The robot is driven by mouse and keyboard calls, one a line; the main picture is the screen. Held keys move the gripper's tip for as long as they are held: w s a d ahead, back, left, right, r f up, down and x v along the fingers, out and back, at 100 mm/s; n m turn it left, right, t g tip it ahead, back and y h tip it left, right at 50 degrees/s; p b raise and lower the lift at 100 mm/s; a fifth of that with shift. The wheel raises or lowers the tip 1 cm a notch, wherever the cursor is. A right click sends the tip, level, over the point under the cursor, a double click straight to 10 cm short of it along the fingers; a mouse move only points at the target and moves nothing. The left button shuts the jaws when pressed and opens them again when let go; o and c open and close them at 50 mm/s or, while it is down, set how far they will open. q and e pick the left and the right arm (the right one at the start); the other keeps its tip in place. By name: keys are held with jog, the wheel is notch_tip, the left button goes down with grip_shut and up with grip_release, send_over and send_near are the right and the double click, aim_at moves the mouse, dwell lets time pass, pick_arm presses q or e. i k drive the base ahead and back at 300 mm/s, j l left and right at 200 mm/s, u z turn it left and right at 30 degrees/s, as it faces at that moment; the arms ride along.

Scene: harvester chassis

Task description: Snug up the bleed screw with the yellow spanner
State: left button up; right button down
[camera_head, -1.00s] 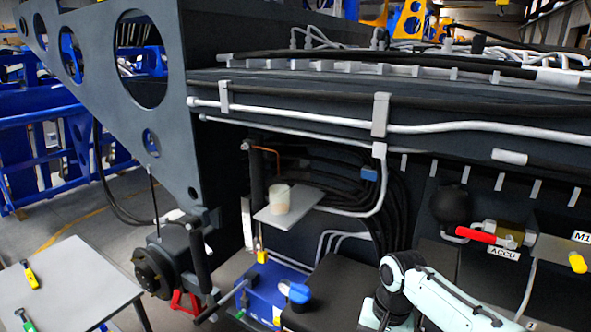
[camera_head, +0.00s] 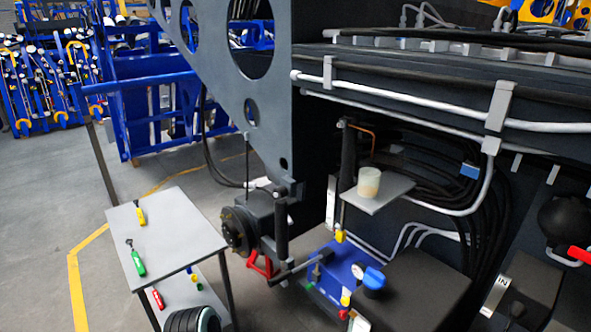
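A tool with a yellow handle (camera_head: 140,213), which looks like the yellow spanner, lies on the grey top of a small table (camera_head: 183,222) at the left. A similar green-handled tool (camera_head: 137,260) lies nearer on the same top. I cannot pick out the bleed screw for certain; an orange-brown pipe (camera_head: 364,132) runs near the top of a dark upright cylinder (camera_head: 348,160) under the chassis. Neither of my grippers is in view.
A cup (camera_head: 368,183) stands on a grey plate (camera_head: 385,197) under the chassis. A red-handled tool (camera_head: 157,298) and small coloured items lie on the table's lower shelf. A blue unit (camera_head: 330,262) and a black box (camera_head: 425,290) stand low. Floor left of the table is clear.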

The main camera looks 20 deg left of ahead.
aim_at(142, 219)
jog(key=u, duration=1.8)
jog(key=i+l+z, duration=0.1)
jog(key=z, duration=0.35)
jog(key=i+l+z, duration=0.15)
jog(key=l+z, duration=0.15)
jog(key=z, duration=0.15)
jog(key=i+l+z, duration=0.15)
jog(key=z, duration=0.3)
jog(key=u, duration=0.4)
jog(key=j+u, duration=0.1)
jog(key=u, duration=0.3)
jog(key=i+u, duration=0.1)
jog(key=u, duration=0.7)
jog(key=i+u, duration=0.1)
jog(key=u, duration=0.3)
